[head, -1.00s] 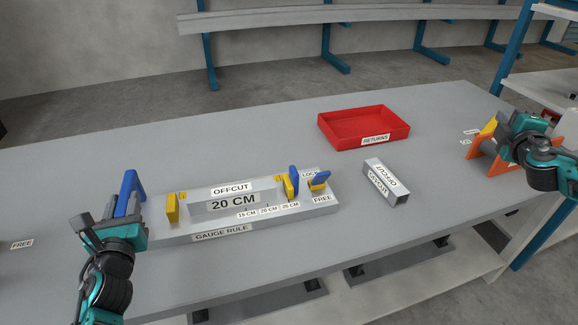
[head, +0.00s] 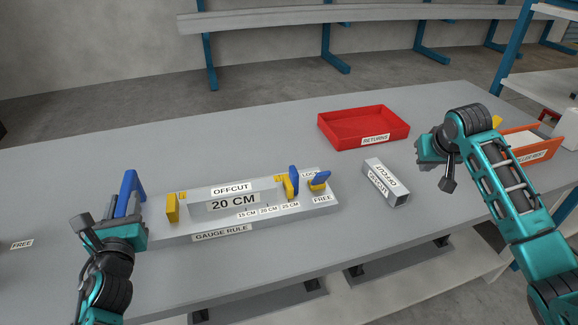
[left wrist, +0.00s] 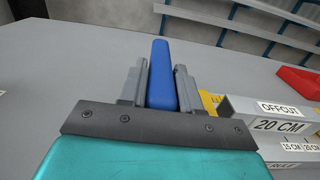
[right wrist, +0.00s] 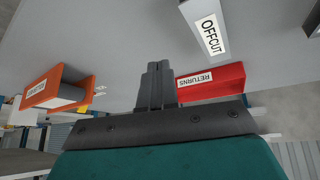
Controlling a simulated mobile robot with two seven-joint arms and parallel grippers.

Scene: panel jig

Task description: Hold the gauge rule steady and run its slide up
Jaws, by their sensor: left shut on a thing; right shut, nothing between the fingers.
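The grey gauge rule (head: 255,229) lies on the bench, with 15, 20 and 25 CM marks on its front. An offcut labelled 20 CM (head: 233,203) lies on it, near a yellow end stop (head: 173,207) at left. The slide (head: 292,182), yellow with a blue grip, stands near the 25 CM mark. A blue lock lever (head: 320,179) is at the right end, between LOCK and FREE labels. My left gripper (head: 128,207) is shut on the blue handle (left wrist: 162,75) at the rule's left end. My right gripper (right wrist: 156,75) is shut and empty, right of the loose offcut.
A second offcut (head: 386,183) lies loose right of the rule. A red RETURNS tray (head: 364,128) stands behind it. An orange holder (head: 532,146) is at the right, partly hidden by my right arm. The bench front between rule and loose offcut is clear.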

